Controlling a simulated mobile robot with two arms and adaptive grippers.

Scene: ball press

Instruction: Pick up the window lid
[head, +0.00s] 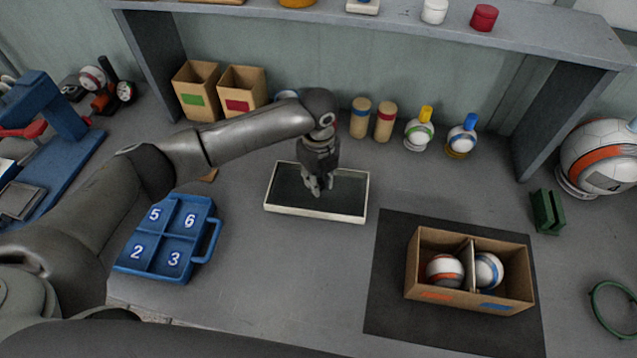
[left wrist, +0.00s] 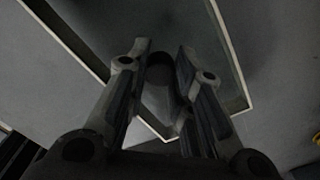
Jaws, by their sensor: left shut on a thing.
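The window lid (head: 280,207) is a rectangular dark pane in a pale frame, lying flat near the middle of the workbench. My left gripper (head: 318,190) reaches down over the middle of the pane, with its fingers pointing downward. In the left wrist view, the pale frame of the lid (left wrist: 230,48) runs behind the fingers. The left gripper is shut on a small dark round knob (left wrist: 160,76) on the lid. I cannot tell any gap between the lid and the bench. My right gripper is not in view.
A blue numbered tray (head: 178,237) lies left of the lid. A cardboard box (head: 420,262) with two balls sits on a black mat (head: 385,318) at right. Bottles (head: 420,132) and wooden cylinders (head: 361,120) stand behind, under a shelf (head: 400,25). Bare bench lies in front.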

